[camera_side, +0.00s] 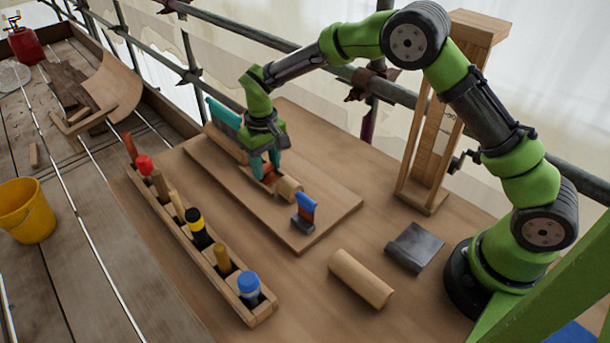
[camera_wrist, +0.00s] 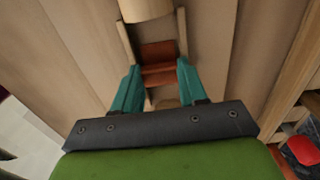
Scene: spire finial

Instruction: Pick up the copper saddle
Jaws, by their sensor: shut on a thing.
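The copper saddle (camera_wrist: 158,50) is a reddish-brown piece between two light wooden side strips in the wrist view. In the side view it shows only as a small reddish patch (camera_side: 269,178) below my gripper. My gripper (camera_side: 265,165) points down over the wooden board (camera_side: 330,205), with its teal fingers shut on the saddle. The fingers also show in the wrist view (camera_wrist: 158,76), one on each side of the saddle. The saddle is still low at the board, between round wooden pieces; whether it touches its seat is hidden.
A round wooden piece (camera_side: 289,187) and a blue-topped clamp (camera_side: 304,210) stand close on the board. A tool rack (camera_side: 195,250) runs along the left. A loose half-round wooden piece (camera_side: 360,278) and a dark grey sheet (camera_side: 414,247) lie in front. A wooden tower (camera_side: 432,140) stands right.

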